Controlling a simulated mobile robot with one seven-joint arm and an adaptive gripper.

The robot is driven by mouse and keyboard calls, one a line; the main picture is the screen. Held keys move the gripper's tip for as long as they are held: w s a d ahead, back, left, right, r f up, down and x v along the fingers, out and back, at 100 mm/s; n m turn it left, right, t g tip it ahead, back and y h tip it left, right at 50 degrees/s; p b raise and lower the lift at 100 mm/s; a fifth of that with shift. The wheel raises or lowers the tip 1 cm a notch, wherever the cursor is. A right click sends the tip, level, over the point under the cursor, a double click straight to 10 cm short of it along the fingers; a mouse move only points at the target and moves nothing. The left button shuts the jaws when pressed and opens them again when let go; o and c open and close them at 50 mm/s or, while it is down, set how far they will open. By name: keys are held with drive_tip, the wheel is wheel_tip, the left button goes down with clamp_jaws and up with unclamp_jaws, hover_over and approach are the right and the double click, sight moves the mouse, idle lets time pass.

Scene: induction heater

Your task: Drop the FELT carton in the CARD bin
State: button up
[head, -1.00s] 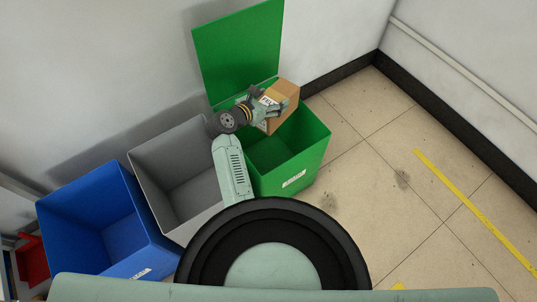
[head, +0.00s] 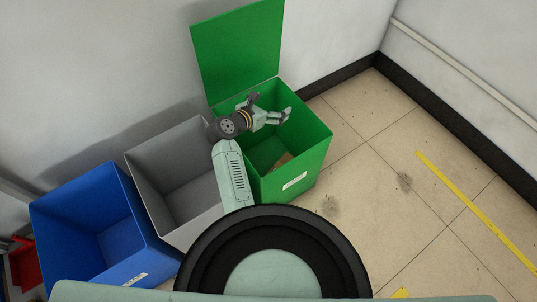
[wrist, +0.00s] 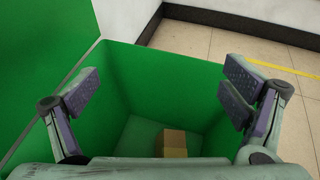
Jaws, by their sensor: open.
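The carton is a brown box (wrist: 174,142) lying on the floor of the green bin (head: 299,165); in the head view a small part of the carton (head: 284,160) shows inside the bin. Its lettering cannot be read now. The bin's lid (head: 238,50) stands open at the back, and a white label (head: 294,182) on its front is too small to read. My gripper (head: 287,115) is over the bin's opening, above the carton and apart from it. In the wrist view its two fingers (wrist: 157,92) are spread wide with nothing between them.
A grey bin (head: 180,178) and a blue bin (head: 110,230) stand open in a row to the left. A red container (head: 25,265) is at the far left. Walls rise behind the bins. The tiled floor (head: 380,170) to the right is clear, with yellow tape.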

drive_tip(key=v, duration=1.2)
idle(0.3)
